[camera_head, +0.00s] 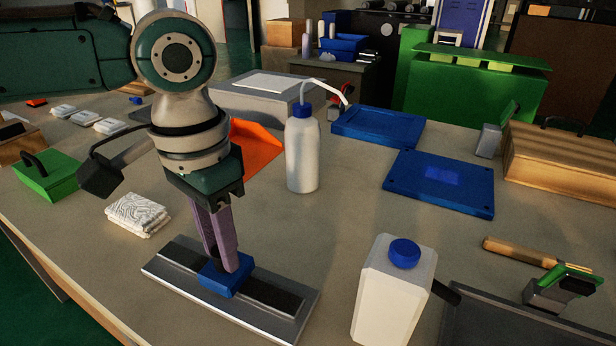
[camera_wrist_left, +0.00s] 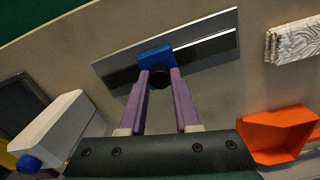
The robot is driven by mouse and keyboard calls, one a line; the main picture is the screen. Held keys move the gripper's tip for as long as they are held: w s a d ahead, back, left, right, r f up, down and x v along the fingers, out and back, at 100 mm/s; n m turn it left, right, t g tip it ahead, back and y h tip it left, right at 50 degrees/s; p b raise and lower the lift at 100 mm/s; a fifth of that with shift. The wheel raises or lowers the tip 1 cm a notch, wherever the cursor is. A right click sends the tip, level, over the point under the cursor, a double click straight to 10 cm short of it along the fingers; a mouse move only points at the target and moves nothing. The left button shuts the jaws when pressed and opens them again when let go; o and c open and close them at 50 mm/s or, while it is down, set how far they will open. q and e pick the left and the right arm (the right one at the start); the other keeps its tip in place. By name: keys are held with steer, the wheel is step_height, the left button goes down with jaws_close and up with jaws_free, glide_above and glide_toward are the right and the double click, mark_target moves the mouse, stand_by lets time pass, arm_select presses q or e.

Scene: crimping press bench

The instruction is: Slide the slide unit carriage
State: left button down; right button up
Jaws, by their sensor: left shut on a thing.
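The slide unit is a flat grey metal rail plate (camera_head: 170,268) with a dark track, lying on the bench at the front left in the head view. It also shows in the left wrist view (camera_wrist_left: 212,42). A blue carriage (camera_head: 228,280) sits on the track near the rail's middle; in the left wrist view it is the blue block (camera_wrist_left: 153,56). My left gripper (camera_head: 228,262) points down with its purple fingers shut on a dark knob (camera_wrist_left: 159,78) on the carriage. The fingers partly hide the knob. My right gripper is in neither view.
A white jug (camera_head: 392,300) with a blue cap stands right of the rail. A folded cloth (camera_head: 137,214) lies left behind it. A white squeeze bottle (camera_head: 302,155) and an orange bin (camera_head: 258,148) stand farther back. Bare bench lies between the rail and the blue plate (camera_head: 440,183).

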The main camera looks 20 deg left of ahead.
mark_target(175, 253)
arm_select(q)
steer(key=a, duration=0.1)
steer(key=a+p, duration=0.2)
steer(key=a, duration=0.1)
steer(key=shift+r, duration=0.3)
steer(key=a, duration=0.5)
steer(key=shift+a+f, duration=0.1)
steer(key=shift+f, duration=0.25)
steer(key=c, duration=0.6)
jaws_free()
step_height(175, 253, up, 10)
steer(key=p, duration=0.3)
